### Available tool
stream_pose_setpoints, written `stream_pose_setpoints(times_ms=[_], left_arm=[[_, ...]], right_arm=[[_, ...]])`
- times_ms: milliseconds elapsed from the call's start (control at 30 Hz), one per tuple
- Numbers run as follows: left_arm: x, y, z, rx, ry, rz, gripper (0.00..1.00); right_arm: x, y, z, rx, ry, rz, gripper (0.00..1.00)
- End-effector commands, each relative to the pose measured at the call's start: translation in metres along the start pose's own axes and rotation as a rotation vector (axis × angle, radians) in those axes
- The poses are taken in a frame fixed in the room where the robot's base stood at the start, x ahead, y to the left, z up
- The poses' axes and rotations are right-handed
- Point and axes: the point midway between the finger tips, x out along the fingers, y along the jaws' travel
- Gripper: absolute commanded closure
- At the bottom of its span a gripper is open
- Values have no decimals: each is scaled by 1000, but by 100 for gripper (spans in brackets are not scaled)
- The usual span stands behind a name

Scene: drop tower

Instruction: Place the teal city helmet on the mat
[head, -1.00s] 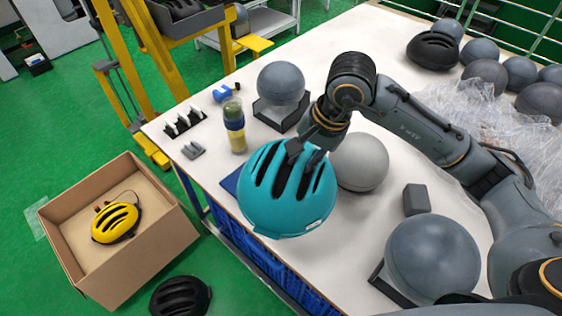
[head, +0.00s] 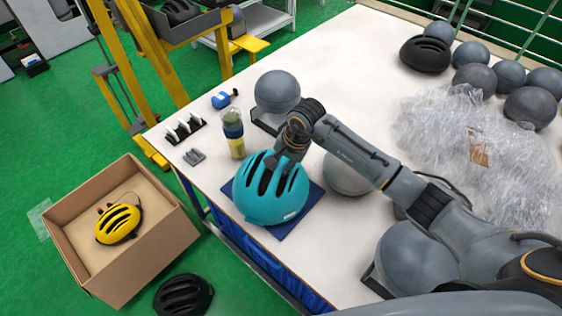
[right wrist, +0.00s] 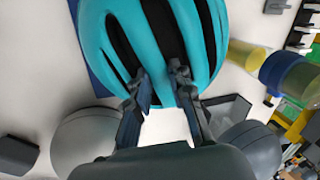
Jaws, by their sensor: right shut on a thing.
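The teal helmet (head: 268,196) is at the near left edge of the white table, over the dark blue mat (head: 312,201), which shows around its right and front sides. It looks upright and appears to rest on the mat, though its underside is hidden. My right gripper (head: 281,172) is shut on the helmet at its vents, from above and behind. In the right wrist view the two fingers (right wrist: 160,85) reach into the vents of the teal helmet (right wrist: 205,30). My left gripper is not in view.
Grey balls stand close by: one behind (head: 278,90), one right of the helmet (head: 347,174). Plastic wrap (head: 470,150) and a black helmet (head: 425,53) lie farther right. A box with a yellow helmet (head: 119,223) is on the floor.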

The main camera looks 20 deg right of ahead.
Motion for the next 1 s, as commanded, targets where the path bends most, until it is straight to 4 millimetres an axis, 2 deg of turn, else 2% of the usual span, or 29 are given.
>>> stream_pose_setpoints(times_ms=[267,300,400,867,1000], left_arm=[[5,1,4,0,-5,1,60],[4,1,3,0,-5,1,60],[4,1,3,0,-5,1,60],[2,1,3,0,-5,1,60],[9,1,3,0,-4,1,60]], right_arm=[[3,0,0,-1,2,-3,100],[3,0,0,0,1,-1,74],[2,0,0,0,0,0,55],[-3,0,0,0,1,-2,55],[-24,0,-2,-2,5,-3,55]])
